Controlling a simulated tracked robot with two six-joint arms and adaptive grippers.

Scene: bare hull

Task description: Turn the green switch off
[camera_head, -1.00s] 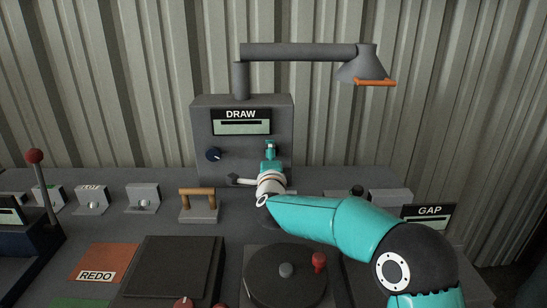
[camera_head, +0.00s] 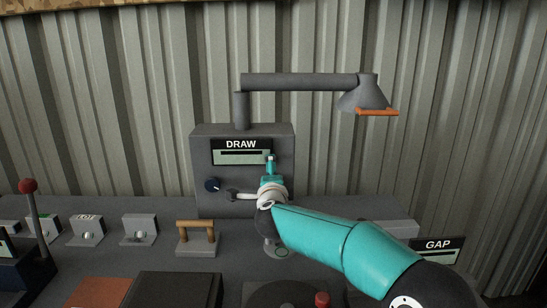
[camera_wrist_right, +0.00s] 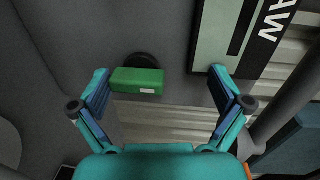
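The green switch (camera_wrist_right: 138,81) shows in the right wrist view as a green block with a small white label, on a dark round base on the grey DRAW panel. It lies between the fingers of my right gripper (camera_wrist_right: 160,74), close to the left finger in that view. Those fingers are spread wide; I cannot tell whether the left one touches the switch. In the head view my right gripper (camera_head: 270,160) is in front of the DRAW panel (camera_head: 203,148), at the right of its display, and the green switch is hidden there. My left gripper is out of view.
A wooden-handled lever (camera_head: 196,236), small toggle switches (camera_head: 139,232) and a red-knobbed lever (camera_head: 30,188) are to the left. A GAP sign (camera_head: 437,245) is right.

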